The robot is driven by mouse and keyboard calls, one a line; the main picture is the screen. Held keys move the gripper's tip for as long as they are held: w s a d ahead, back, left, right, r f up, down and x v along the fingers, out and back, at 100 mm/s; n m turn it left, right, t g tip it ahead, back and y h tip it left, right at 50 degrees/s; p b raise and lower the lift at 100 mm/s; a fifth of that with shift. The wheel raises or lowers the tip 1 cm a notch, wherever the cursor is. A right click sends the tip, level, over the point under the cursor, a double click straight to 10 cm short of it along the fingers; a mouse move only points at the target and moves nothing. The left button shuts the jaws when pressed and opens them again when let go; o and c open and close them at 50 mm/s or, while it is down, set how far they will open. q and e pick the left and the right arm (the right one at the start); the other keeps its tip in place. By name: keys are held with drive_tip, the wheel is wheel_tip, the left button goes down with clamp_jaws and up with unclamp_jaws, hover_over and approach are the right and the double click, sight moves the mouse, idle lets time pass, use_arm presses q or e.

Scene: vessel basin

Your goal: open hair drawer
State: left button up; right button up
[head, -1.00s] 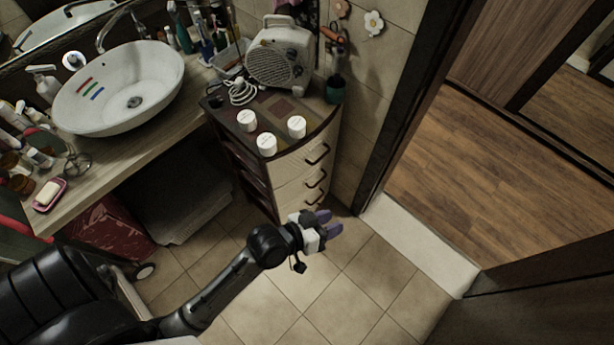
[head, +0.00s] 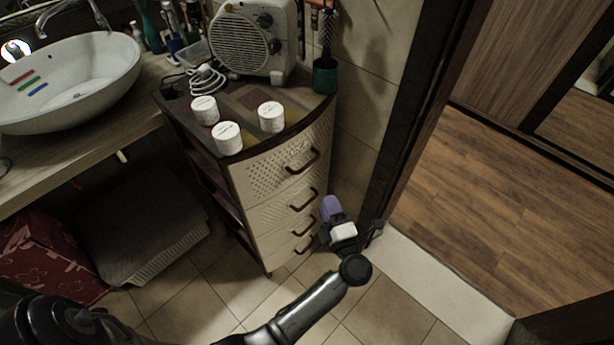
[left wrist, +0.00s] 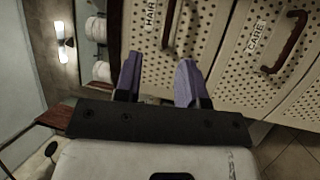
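The hair drawer (left wrist: 145,45) shows in the left wrist view with a "HAIR" label and a dark curved handle (left wrist: 168,22). It lies beside the cabinet's top edge, so it appears to be the top perforated cream drawer (head: 270,172) in the head view. It looks shut. My left gripper (left wrist: 158,78) has its two purple fingers apart with nothing between them. The handle lies just beyond the fingertips, roughly in line with the gap; I see no contact. In the head view the left gripper (head: 331,207) is in front of the cabinet, right of the drawers. My right gripper is not in view.
A drawer labelled "CARE" (left wrist: 255,60) is beside the hair drawer. White jars (head: 228,138), a fan heater (head: 250,40) and a green cup (head: 325,76) stand on the cabinet top. A door frame (head: 410,110) rises at right. The floor (head: 215,305) before the cabinet looks clear.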

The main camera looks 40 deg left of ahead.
sight(307, 166)
use_arm(q)
drive_tip(key=shift+n+g, duration=0.4)
drive_tip(key=shift+g, duration=0.1)
drive_tip(key=x, duration=0.4)
drive_tip(key=b+x, duration=0.1)
drive_tip(key=x, duration=0.4)
drive_tip(key=f+x, duration=0.1)
drive_tip(key=x, duration=0.3)
drive_tip(key=shift+a+r, duration=0.1)
drive_tip(key=shift+a, duration=0.3)
drive_tip(key=shift+c, duration=0.4)
clamp_jaws()
